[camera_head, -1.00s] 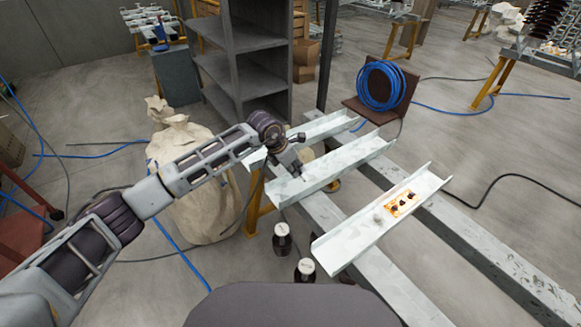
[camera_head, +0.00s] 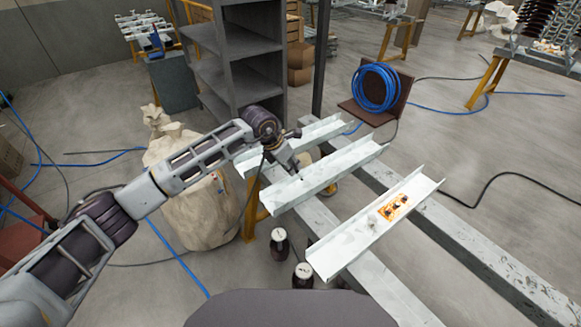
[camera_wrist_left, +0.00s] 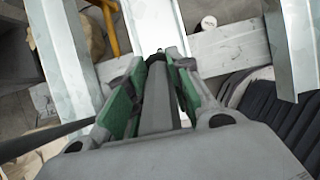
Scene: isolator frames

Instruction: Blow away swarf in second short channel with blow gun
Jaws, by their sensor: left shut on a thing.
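Three short pale metal channels lie across two long beams: a near one (camera_head: 350,243), a middle one (camera_head: 335,174) and a far one (camera_head: 320,132). My left gripper (camera_head: 291,163) is over the left part of the middle channel, pointing down into it. In the left wrist view, its green-padded fingers (camera_wrist_left: 155,75) are shut on the grey blow gun (camera_wrist_left: 157,106). The blow gun's tip is hard to make out, and I cannot tell whether it touches the channel. Swarf in the middle channel is too small to tell. My right gripper is out of view.
The near channel carries an orange label (camera_head: 394,207) with dark bits and a pale heap beside it. Dark bottles (camera_head: 280,246) stand below the beams. A sack (camera_head: 190,195), a grey shelf (camera_head: 245,60) and a coiled blue hose (camera_head: 376,87) surround the work.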

